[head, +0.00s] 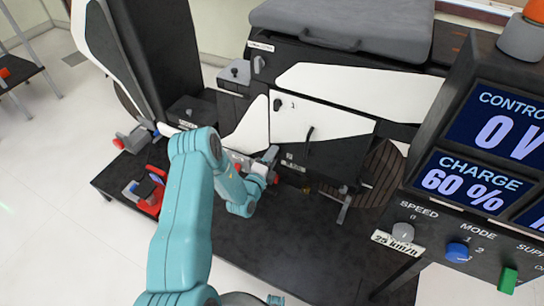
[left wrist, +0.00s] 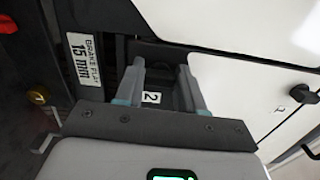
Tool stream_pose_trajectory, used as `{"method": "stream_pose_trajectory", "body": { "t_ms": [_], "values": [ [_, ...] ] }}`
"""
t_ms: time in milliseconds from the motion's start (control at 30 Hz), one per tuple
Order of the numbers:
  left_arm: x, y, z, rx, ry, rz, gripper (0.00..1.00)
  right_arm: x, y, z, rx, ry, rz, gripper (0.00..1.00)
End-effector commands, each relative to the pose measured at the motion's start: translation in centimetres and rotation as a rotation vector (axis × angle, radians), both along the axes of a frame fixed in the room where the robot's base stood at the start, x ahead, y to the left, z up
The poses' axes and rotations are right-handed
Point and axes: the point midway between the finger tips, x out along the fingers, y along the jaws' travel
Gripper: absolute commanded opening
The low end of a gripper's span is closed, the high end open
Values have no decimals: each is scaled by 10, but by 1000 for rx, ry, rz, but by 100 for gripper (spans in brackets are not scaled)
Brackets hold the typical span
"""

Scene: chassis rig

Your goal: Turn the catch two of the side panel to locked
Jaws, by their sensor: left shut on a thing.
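The side panel (head: 300,125), white and black with a dark handle, is on the chassis flank in the head view. Its white face also shows at the right of the left wrist view (left wrist: 230,85). My left gripper (head: 270,154) is at the panel's lower left corner. In the left wrist view its two grey fingers (left wrist: 160,75) stand either side of a dark part, which I take to be catch two (left wrist: 160,80), beside a white "2" label (left wrist: 151,97). The gripper is shut on it. The catch's turn position is not clear. My right gripper is not in view.
A brake play label reading 15 mm (left wrist: 83,60) is left of the fingers. A control console (head: 480,160) stands at the right. A red tray-like object (head: 148,195) lies on the dark platform (head: 270,240), left of my arm. The platform's front is clear.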

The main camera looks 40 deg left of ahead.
Motion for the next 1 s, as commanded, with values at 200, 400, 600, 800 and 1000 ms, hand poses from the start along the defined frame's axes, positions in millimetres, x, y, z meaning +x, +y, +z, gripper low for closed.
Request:
{"method": "stream_pose_trajectory", "body": {
  "t_ms": [200, 400, 600, 800, 1000],
  "values": [
    [0, -1, -1, -44, -13, -2, 8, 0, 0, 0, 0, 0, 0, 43],
    [0, -1, -1, -55, -17, -2, 8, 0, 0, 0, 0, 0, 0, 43],
    [0, -1, -1, -55, -17, -2, 8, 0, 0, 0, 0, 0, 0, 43],
    [0, -1, 0, -54, -17, -2, 64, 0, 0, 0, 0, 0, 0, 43],
    [0, 0, 0, -53, -17, -1, 64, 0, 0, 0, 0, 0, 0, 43]
  ]
}}
